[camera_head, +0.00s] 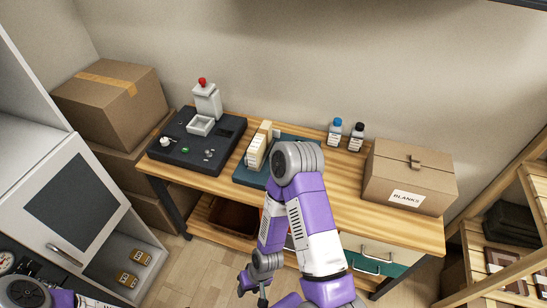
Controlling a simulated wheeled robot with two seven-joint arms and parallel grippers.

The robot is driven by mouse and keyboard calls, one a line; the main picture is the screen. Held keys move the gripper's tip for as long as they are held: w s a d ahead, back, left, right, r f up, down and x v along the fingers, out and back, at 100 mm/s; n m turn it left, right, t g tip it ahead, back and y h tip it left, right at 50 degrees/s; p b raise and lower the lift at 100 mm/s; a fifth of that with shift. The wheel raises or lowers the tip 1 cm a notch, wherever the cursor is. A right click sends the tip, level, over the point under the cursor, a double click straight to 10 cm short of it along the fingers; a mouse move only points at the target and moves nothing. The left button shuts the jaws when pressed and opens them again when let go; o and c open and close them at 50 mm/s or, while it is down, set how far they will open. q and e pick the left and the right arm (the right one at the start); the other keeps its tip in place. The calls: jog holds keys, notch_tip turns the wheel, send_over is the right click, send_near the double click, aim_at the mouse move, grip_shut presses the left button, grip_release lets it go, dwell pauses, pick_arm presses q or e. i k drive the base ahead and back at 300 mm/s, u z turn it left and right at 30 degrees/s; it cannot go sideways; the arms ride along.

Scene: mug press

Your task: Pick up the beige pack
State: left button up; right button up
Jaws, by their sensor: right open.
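The beige pack (255,153) stands on the teal mat (245,177) on the wooden workbench. It has a pale, striped-looking front, and its fine detail is too small to read. My right arm's elbow rises just to the right of it and hides part of the mat. My right gripper (252,291) hangs low in front of the bench, well below and apart from the pack. It is open and empty. Part of my left arm shows at the bottom left corner, but its gripper is out of the picture.
A dark press station (232,124) stands left on the bench (345,180). Two small bottles, blue-capped (335,132) and black-capped (356,138), stand at the back. A cardboard box marked BLANKS (410,178) is at the right. Stacked boxes (110,97) and a grey cabinet (75,200) are left.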

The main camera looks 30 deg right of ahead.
aim_at(259, 145)
jog(key=z, duration=1)
